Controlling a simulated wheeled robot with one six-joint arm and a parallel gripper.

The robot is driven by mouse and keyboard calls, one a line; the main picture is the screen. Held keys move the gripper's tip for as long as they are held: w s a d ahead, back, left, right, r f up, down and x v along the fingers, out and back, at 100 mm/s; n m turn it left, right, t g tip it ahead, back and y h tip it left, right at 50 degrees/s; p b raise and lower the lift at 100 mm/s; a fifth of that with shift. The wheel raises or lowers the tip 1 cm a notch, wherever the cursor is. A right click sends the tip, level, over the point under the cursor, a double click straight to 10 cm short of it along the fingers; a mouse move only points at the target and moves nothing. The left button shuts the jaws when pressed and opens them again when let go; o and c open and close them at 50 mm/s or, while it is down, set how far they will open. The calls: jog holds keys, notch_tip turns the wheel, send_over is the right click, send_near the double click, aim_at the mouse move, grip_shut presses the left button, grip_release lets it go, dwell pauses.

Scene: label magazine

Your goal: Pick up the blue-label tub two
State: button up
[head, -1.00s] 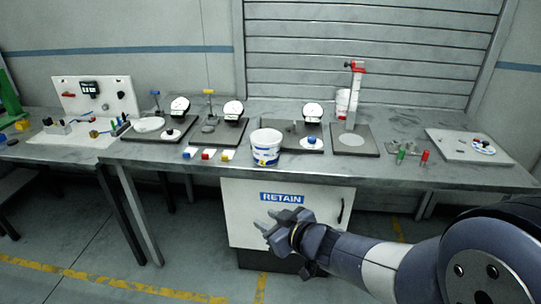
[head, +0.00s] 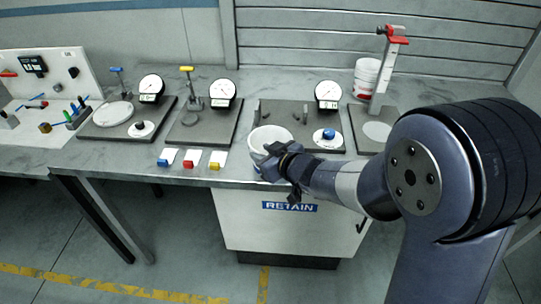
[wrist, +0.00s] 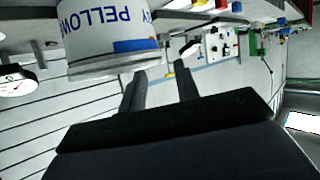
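The blue-label tub, a white tub (head: 270,136), stands near the bench's front edge, partly hidden by my gripper (head: 265,158). In the wrist view the tub (wrist: 108,35) appears upside down at the upper left, with blue lettering and a blue patch. My gripper (wrist: 160,82) is open there, its two dark fingers apart with nothing seen between them. The tub lies beyond the fingers and mostly to their left; the left fingertip overlaps its edge in the picture. I cannot tell whether they touch.
A white tub with red marking (head: 366,78) stands at the back beside a red-topped post (head: 384,70). Dial gauges on dark plates (head: 205,125) line the bench. Small blue, red and yellow blocks (head: 189,164) lie left of the near tub. A cabinet marked RETAIN (head: 290,225) is below.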

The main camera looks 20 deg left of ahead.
aim_at(250, 147)
jog(key=shift+x, duration=1.75)
jog(key=shift+s, duration=0.1)
grip_shut()
jog(key=shift+f, duration=0.1)
